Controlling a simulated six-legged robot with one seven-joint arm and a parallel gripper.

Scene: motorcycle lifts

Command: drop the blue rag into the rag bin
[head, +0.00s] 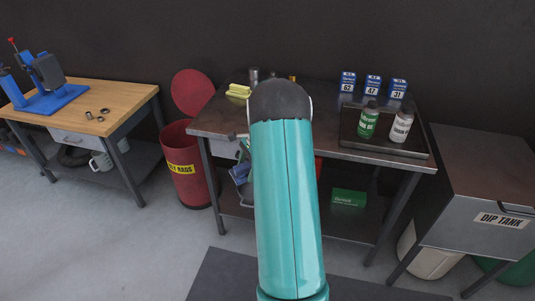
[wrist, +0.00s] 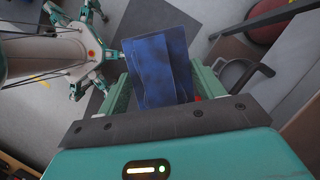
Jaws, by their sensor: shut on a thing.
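The blue rag (wrist: 158,65) is a folded dark blue cloth between the two green fingers of my gripper (wrist: 163,88) in the wrist view. My gripper is shut on it and holds it above the floor. In the head view my arm hides most of the gripper; a blue patch (head: 240,172) just left of the arm appears to be the rag. The rag bin (head: 186,190) is a red drum with a yellow label, left of the dark workbench. Its round red lid (head: 192,91) stands raised at the back. The rag is to the right of the bin, apart from it.
The dark metal workbench (head: 222,123) stands behind my arm, with a tray (head: 380,145) of bottles on its right. A wooden-topped bench (head: 120,97) stands left of the bin. A dip tank (head: 475,185) is at the right. The floor before the bin is clear.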

